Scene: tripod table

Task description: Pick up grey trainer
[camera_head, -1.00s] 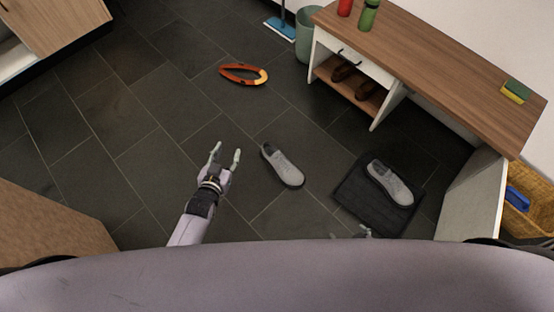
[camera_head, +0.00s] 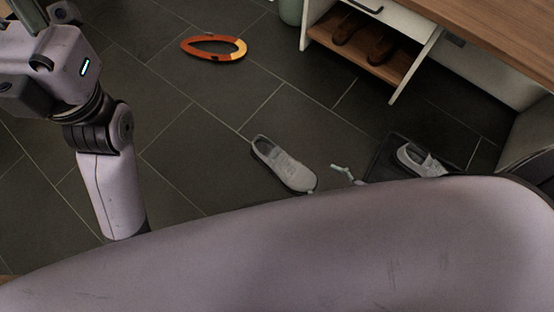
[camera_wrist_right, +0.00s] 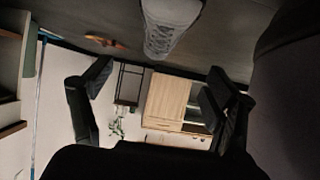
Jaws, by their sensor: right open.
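A grey trainer (camera_head: 285,164) with a pale sole lies on the dark tiled floor in the middle of the head view. A second grey trainer (camera_head: 418,160) lies on a dark mat (camera_head: 385,160) to the right, partly hidden by my body.
An orange ring-shaped thing (camera_head: 214,48) lies on the floor behind. A wooden-topped bench (camera_head: 490,40) with brown shoes (camera_head: 358,38) on its lower shelf stands at the back right. A bin (camera_head: 291,10) is partly visible beside it. The floor left of the trainer is clear.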

